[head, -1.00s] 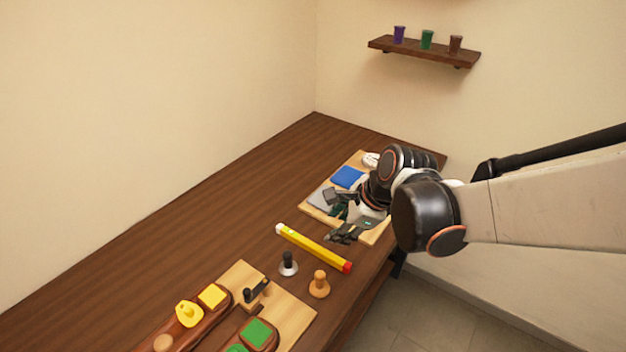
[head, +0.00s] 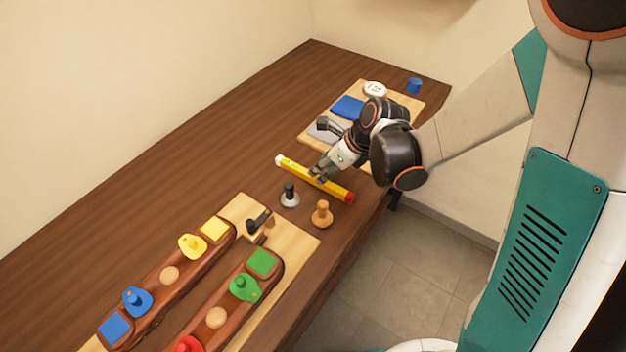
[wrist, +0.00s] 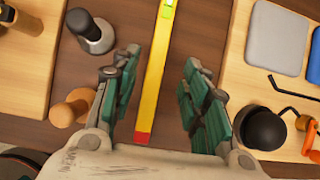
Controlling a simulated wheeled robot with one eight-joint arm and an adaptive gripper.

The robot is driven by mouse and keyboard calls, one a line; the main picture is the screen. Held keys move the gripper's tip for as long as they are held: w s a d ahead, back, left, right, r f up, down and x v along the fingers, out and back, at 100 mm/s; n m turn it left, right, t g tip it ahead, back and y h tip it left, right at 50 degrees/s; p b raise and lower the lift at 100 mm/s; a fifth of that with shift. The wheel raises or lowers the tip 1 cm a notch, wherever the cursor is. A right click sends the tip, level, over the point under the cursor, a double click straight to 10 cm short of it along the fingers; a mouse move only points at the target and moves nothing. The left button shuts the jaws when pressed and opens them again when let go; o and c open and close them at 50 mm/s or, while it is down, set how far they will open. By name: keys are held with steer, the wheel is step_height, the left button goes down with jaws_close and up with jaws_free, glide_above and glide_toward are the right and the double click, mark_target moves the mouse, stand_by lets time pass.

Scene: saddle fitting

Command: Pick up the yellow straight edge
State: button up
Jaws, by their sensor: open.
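The yellow straight edge (head: 320,180) lies on the brown table, with a white end at the far left and a red end at the near right. In the wrist view the straight edge (wrist: 155,70) runs lengthwise between the fingers, with its red end nearest the palm and a pale green vial-like patch near the top. My gripper (head: 318,175) is over the middle of the bar in the head view. In the wrist view my gripper (wrist: 158,95) is open, one green-padded finger on each side, with gaps to the bar. The exact height above it is unclear.
A black-knobbed tool (head: 289,195) and an orange wooden knob (head: 322,214) stand close to the bar. A board with blue (head: 348,106) and grey pads lies behind. A board with two brown holders (head: 170,280) lies at the front left. The table's left side is clear.

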mark_target(316, 177)
steer(key=shift+b+x, duration=1.2)
steer(key=shift+x, duration=1.55)
steer(key=shift+a+r, duration=0.15)
steer(key=shift+a, duration=0.05)
steer(key=shift+s, duration=0.1)
steer(key=shift+c, duration=0.3)
jaws_close()
